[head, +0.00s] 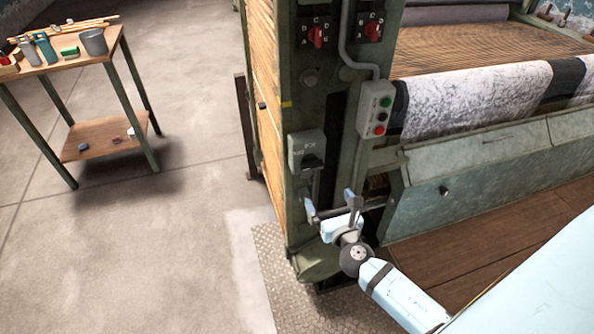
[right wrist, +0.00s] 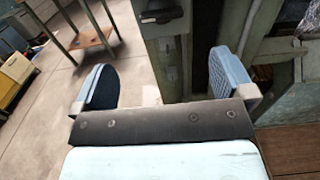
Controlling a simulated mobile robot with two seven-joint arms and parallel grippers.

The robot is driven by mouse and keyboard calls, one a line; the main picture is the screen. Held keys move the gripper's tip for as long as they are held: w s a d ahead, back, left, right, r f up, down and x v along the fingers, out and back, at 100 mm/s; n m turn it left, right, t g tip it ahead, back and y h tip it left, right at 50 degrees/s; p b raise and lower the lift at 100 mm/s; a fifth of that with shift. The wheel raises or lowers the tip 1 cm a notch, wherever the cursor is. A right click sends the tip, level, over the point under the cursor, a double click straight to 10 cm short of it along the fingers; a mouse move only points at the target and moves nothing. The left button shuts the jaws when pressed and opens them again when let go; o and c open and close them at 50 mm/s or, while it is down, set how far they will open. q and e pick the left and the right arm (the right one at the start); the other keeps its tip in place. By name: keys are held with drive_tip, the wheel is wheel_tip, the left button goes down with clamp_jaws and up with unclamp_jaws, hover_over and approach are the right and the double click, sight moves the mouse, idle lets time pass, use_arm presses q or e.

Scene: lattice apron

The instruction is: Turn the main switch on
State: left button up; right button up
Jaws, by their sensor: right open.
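A grey-green switch box (head: 306,146) with a dark handle (head: 311,162) is fixed low on the machine's green post; it looks like the main switch. The handle appears to be low on the box, but its exact position is hard to tell. My right gripper (head: 331,207) is open and empty, just below the box and apart from it. In the right wrist view, the box's dark handle (right wrist: 161,14) shows at the top, ahead of and between the two open fingers (right wrist: 161,84). My left gripper is not in view.
Two red rotary switches (head: 316,36) sit high on the post. A push-button box (head: 376,110) with green, white and red buttons hangs to the right. The loom's sloped metal cover (head: 480,185) is at right. A small wooden table (head: 75,62) stands left; floor between is clear.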

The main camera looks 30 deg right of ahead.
sight(313, 167)
drive_tip(key=p+x, duration=0.1)
drive_tip(key=x, duration=1.2)
drive_tip(key=c, duration=0.9)
